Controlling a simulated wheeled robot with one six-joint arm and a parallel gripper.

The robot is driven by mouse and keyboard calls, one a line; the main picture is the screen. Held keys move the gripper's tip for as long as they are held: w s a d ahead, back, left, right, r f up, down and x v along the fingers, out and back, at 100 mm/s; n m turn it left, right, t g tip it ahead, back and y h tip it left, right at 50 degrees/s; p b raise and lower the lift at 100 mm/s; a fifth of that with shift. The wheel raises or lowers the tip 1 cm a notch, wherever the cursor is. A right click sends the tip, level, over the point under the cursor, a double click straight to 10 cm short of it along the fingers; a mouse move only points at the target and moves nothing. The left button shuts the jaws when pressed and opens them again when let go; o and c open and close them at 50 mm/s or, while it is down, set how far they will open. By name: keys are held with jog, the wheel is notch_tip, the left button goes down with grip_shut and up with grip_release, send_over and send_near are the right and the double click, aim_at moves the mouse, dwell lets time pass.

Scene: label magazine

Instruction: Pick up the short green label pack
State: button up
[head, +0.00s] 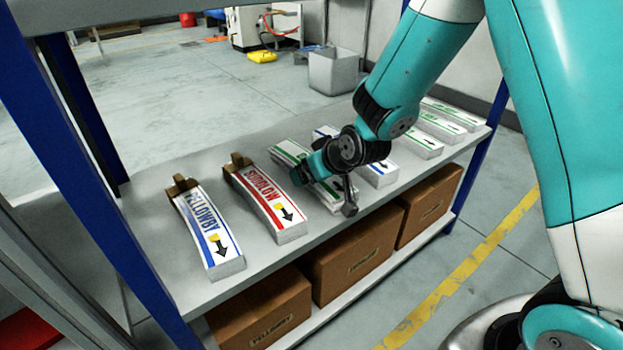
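A white label pack with green stripes (291,151) lies on the shelf, third from the left. My gripper (324,193) is low over its near part and hides much of its face. One finger shows at each side of the pack; I cannot tell whether they touch it. Several shorter white packs with green print lie at the right end, among them one nearer (421,145), one in the middle (440,126) and one farther back (456,113). My gripper is well to the left of these.
On the grey shelf (155,243), a blue PELLOWBY pack (207,232) and a red SUDLOW pack (268,204) lie left of my gripper. A blue-striped pack (381,173) lies close on its right. Blue posts (62,150) bound the rack. Cardboard boxes (355,258) stand below.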

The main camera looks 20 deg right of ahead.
jog(key=shift+w+a+f, duration=0.1)
jog(key=shift+w+f, duration=0.2)
jog(key=shift+c, duration=0.3)
jog(key=c, duration=1.1)
jog(key=shift+r, duration=0.1)
